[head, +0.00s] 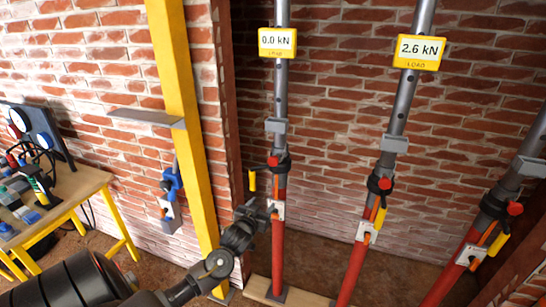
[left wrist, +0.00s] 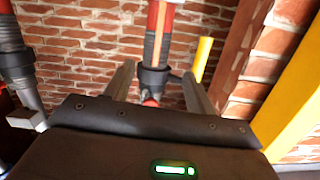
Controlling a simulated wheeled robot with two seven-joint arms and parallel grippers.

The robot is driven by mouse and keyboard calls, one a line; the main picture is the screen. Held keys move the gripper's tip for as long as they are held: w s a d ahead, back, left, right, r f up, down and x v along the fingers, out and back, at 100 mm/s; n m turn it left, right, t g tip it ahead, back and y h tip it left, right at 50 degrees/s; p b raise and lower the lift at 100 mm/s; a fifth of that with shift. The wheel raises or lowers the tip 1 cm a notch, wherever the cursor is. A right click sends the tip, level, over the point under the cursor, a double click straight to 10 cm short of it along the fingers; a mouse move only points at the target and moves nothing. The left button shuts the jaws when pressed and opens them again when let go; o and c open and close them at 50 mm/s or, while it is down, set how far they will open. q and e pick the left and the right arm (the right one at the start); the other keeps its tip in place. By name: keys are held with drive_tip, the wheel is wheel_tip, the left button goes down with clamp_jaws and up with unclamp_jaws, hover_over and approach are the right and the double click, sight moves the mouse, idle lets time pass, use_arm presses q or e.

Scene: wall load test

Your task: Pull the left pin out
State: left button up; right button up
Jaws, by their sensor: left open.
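The left prop (head: 280,100) is a grey steel tube over a red lower tube, with a yellow load sign (head: 277,43) reading 0.0 kN. At its black collar (head: 279,167) is a red knob (head: 272,161), and a yellow handle (head: 252,180) hangs just left. I cannot tell which part is the pin. My left gripper (head: 268,208) is open at the prop, below the collar, by a white plate (head: 279,210). In the left wrist view its fingers (left wrist: 158,88) stand apart on either side of the prop, with a small red part between them.
The middle prop (head: 395,143) has a sign (head: 419,50) reading 2.6 kN. Another prop (head: 490,207) leans at the right. A yellow post (head: 185,120) stands close left of the left prop. A workbench (head: 70,200) with tools is at the far left.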

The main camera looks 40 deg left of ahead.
use_arm(q)
drive_tip(key=t, duration=0.2)
approach(272, 163)
drive_tip(key=shift+n, duration=0.4)
drive_tip(key=p+x, duration=0.3)
drive_tip(key=x, duration=0.7)
drive_tip(key=shift+w+a+p, duration=0.1)
drive_tip(key=shift+w+p, duration=0.2)
drive_tip(key=shift+w, duration=0.05)
use_arm(e)
wheel_tip(272, 163, up, 4)
drive_tip(key=shift+r, duration=0.2)
